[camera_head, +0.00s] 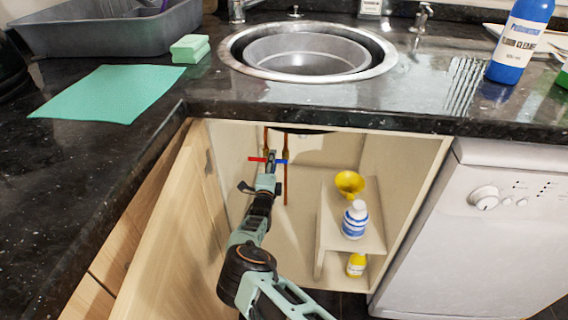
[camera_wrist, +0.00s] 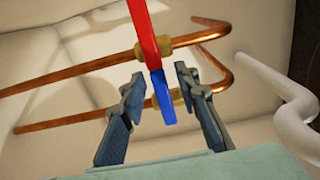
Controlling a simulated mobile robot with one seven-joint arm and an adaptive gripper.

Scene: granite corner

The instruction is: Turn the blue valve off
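The blue valve handle (camera_wrist: 164,98) is a flat blue lever on a brass fitting (camera_wrist: 178,97) of the lower copper pipe in the wrist view. It also shows in the head view (camera_head: 282,161), under the sink. My gripper (camera_wrist: 160,90) is open, with one finger on each side of the blue handle. Gaps show between the handle and both fingers; I see no clear contact. The red valve handle (camera_wrist: 146,32) is a longer lever on the upper pipe, just above the blue one. In the head view my gripper (camera_head: 271,166) is inside the open cabinet.
Copper pipes (camera_wrist: 72,73) run close behind the fingers, and a white pipe (camera_wrist: 270,80) curves at the right. The cabinet's wooden door (camera_head: 165,235) stands open at left. A shelf (camera_head: 330,235) holds a yellow funnel (camera_head: 349,183) and a white-blue bottle (camera_head: 355,219).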

